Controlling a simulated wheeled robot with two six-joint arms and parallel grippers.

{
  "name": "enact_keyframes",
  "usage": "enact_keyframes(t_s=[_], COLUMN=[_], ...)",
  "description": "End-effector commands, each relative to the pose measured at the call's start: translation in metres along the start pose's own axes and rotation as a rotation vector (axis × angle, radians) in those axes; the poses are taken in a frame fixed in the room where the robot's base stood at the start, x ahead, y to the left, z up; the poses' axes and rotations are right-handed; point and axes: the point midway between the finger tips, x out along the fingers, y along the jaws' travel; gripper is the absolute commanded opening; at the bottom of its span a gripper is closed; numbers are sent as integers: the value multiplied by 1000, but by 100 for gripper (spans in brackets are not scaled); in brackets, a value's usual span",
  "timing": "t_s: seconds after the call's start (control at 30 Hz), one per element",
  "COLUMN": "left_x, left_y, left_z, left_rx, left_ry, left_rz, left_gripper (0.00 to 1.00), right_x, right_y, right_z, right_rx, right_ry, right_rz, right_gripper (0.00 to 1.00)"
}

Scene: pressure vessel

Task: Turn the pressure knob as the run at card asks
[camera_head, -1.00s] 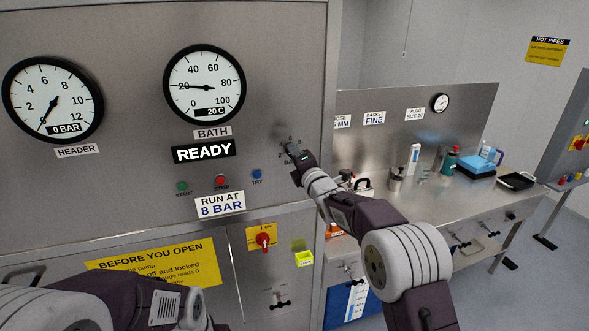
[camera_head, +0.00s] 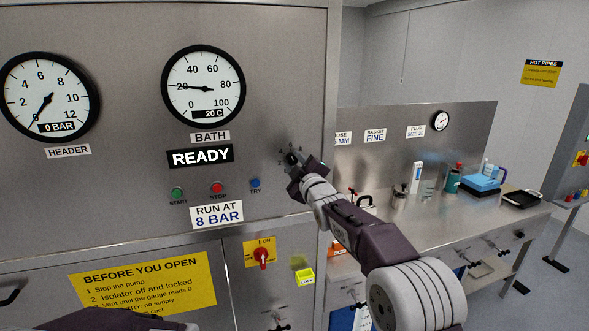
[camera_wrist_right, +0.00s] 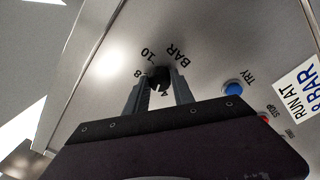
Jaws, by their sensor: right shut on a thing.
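The black pressure knob (camera_wrist_right: 158,76) sits on the steel panel, with 8, 10, BAR and 4 printed around it in the right wrist view. It also shows small in the head view (camera_head: 291,157), mostly hidden by my gripper. My right gripper (camera_wrist_right: 158,88) is shut on the knob, one finger on each side; in the head view the gripper (camera_head: 294,163) meets the panel there. The knob's exact pointer setting is unclear. The card (camera_head: 216,215) reads RUN AT 8 BAR. The header gauge (camera_head: 50,95) reads 0 BAR. My left gripper is out of view.
The green START (camera_head: 177,194), red STOP (camera_head: 217,188) and blue TRY (camera_head: 255,183) buttons lie left of the knob. The READY sign (camera_head: 200,157) is above them. A red isolator switch (camera_head: 262,256) is below. A steel bench (camera_head: 430,215) stands to the right.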

Motion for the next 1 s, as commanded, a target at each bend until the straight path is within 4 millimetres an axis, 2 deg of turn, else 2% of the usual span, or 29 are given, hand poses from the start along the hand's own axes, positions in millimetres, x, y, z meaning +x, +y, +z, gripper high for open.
enact_keyframes(t_s=[0.03,1.0], left_x=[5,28], left_y=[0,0], left_z=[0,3], left_rx=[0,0], left_ry=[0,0], left_rz=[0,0], left_gripper=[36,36], right_x=[0,0], right_y=[-8,-10], right_z=[6,3], right_rx=[42,958], right_ry=[-11,-56], right_rz=[-10,22], right_gripper=[0,0])
